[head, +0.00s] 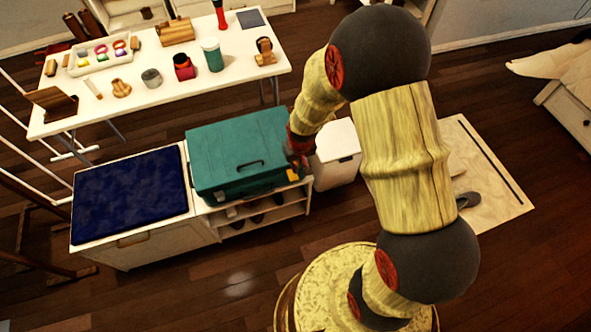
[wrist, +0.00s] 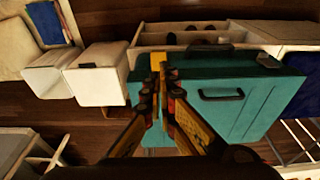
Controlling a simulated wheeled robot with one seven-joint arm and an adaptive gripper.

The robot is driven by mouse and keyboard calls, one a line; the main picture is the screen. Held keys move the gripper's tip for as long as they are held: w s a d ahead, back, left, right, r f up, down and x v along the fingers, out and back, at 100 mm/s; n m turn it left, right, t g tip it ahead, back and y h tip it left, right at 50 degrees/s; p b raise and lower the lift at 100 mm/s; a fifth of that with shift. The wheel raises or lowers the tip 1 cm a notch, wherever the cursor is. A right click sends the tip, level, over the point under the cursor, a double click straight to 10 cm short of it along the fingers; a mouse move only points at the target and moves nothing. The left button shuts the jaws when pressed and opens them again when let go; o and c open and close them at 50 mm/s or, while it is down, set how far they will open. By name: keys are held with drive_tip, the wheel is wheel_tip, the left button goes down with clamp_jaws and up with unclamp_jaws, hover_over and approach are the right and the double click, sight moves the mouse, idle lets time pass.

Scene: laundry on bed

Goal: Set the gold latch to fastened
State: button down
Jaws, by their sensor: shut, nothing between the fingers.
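A teal case (head: 238,148) with a dark handle sits closed on a low white unit. It fills the middle and right of the wrist view (wrist: 255,110). The gold latch (wrist: 156,61) is a small upright yellow piece at the case's front edge, just beyond my fingertips. In the head view a small yellow patch (head: 293,175) at the case's front right corner seems to be the latch, partly covered by my gripper. My gripper (wrist: 161,92) is shut and empty, its tips close to the latch. I cannot tell whether they touch or how the latch is set.
A white bin (head: 337,152) stands close right of the case. A dark blue cushion (head: 130,196) lies to its left. Open shelves (head: 262,217) are below. A white table (head: 110,107) with several objects stands behind. Bare floor (head: 190,285) lies in front.

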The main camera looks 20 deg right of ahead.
sight(295, 180)
drive_tip(key=f+b, duration=0.1)
drive_tip(key=f, duration=0.3)
drive_tip(key=w+f+b, duration=0.1)
drive_tip(key=f+b, duration=0.1)
drive_tip(key=f, duration=0.2)
drive_tip(key=w+f+b, duration=0.1)
drive_tip(key=f, duration=0.3)
drive_tip(key=shift+w+f+b, duration=0.2)
drive_tip(key=shift+f+b, duration=0.1)
drive_tip(key=shift+d+p, duration=0.25)
drive_tip(key=shift+p, duration=0.2)
